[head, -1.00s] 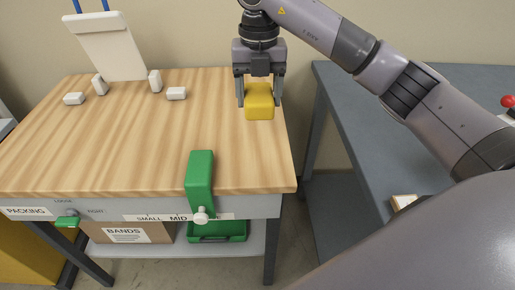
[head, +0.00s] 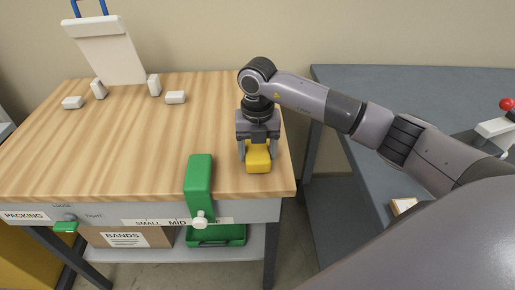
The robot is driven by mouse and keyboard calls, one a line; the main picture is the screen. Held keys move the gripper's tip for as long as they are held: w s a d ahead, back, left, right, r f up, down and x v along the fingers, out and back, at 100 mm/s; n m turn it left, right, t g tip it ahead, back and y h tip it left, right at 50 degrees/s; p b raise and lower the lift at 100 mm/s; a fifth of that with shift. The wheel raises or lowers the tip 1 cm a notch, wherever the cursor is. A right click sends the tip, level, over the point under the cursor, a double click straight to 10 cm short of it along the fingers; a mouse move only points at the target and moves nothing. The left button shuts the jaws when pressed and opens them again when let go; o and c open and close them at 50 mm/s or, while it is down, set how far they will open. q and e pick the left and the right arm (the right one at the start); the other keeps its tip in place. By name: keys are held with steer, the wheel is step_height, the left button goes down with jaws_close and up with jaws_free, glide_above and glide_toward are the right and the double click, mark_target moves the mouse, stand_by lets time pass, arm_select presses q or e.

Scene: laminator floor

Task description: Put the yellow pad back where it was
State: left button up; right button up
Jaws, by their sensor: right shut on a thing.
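The yellow pad (head: 258,160) is a small block in my right gripper (head: 257,155), near the right edge of the wooden table (head: 130,140). The gripper points down and its two fingers are shut on the pad's sides. The pad is at or just above the tabletop; I cannot tell whether it touches. My left gripper is not in view.
A green clamp-like block (head: 199,178) stands at the table's front edge, left of the pad. Several small white blocks (head: 175,97) and a white board (head: 107,50) are at the back. A grey bench (head: 390,100) stands to the right across a gap.

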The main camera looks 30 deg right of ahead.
mark_target(257, 149)
steer(key=o, duration=0.6)
steer(key=shift+f, duration=0.15)
steer(key=o, duration=0.4)
steer(key=shift+r, duration=0.2)
step_height(257, 149, up, 12)
